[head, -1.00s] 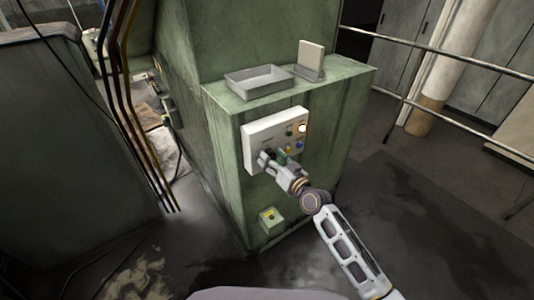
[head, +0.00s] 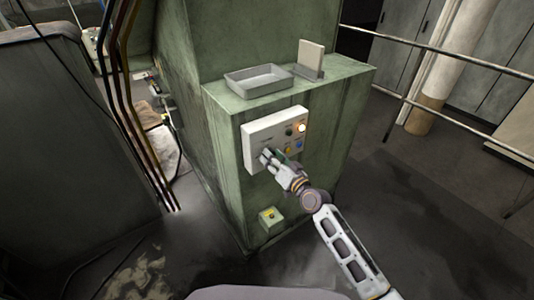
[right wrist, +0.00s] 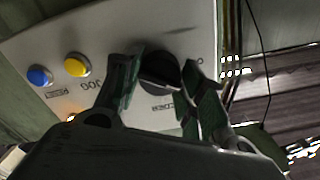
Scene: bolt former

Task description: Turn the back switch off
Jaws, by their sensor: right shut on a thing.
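A pale control panel (head: 262,133) is mounted on the front of the green machine. In the right wrist view, a dark round switch knob (right wrist: 160,72) stands out from this panel (right wrist: 120,35). My right gripper (head: 266,154) is at the lower left part of the panel. In the right wrist view its green-padded fingers (right wrist: 163,92) sit on either side of the knob and are shut on it. The fingers hide part of the knob and its label, so I cannot read its setting. My left gripper is not in view.
Yellow (right wrist: 77,64) and blue (right wrist: 39,76) buttons sit beside the knob. A lit lamp (head: 301,127) is at the panel's upper right. A grey tray (head: 258,80) rests on the machine ledge. A small yellow-topped box (head: 270,217) is mounted below. Floor at right is open.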

